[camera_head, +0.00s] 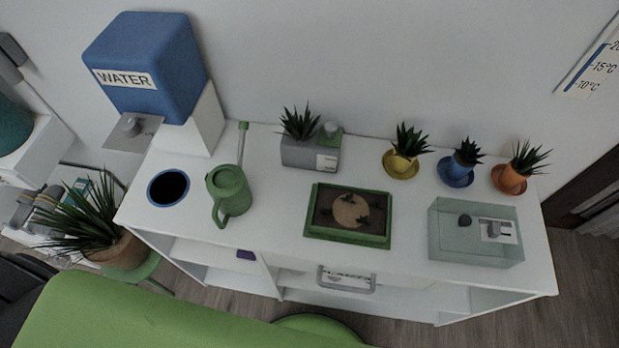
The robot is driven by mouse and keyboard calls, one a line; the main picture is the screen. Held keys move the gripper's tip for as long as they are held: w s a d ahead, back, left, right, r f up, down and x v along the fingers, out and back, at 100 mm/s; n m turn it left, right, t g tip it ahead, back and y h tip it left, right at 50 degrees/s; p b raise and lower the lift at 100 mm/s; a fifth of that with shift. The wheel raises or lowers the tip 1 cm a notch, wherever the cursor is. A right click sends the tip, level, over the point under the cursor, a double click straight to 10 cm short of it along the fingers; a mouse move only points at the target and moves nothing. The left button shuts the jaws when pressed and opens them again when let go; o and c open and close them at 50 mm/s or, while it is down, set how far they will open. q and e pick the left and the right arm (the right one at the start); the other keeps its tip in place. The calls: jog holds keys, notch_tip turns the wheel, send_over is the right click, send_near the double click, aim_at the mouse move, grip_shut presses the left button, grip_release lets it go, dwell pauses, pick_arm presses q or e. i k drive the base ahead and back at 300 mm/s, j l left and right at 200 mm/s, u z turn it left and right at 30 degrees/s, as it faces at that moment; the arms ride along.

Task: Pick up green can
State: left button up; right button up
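The green can (233,192) is a watering can with a handle. It stands upright on the white desk top (275,215), left of the middle, and nothing touches it. A thin green and grey stick-like thing (242,143) rises just behind it; I cannot tell whether it is the can's spout. Neither of my grippers is in view.
A blue water dispenser (150,65) stands behind left, with a blue-rimmed dark hole (168,187) left of the can. To the right are a green-framed soil tray (312,212), a grey planter (300,154), a clear box (475,248) and small potted plants (457,171).

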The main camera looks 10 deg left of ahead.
aim_at(227, 184)
jog(key=u, duration=1.1)
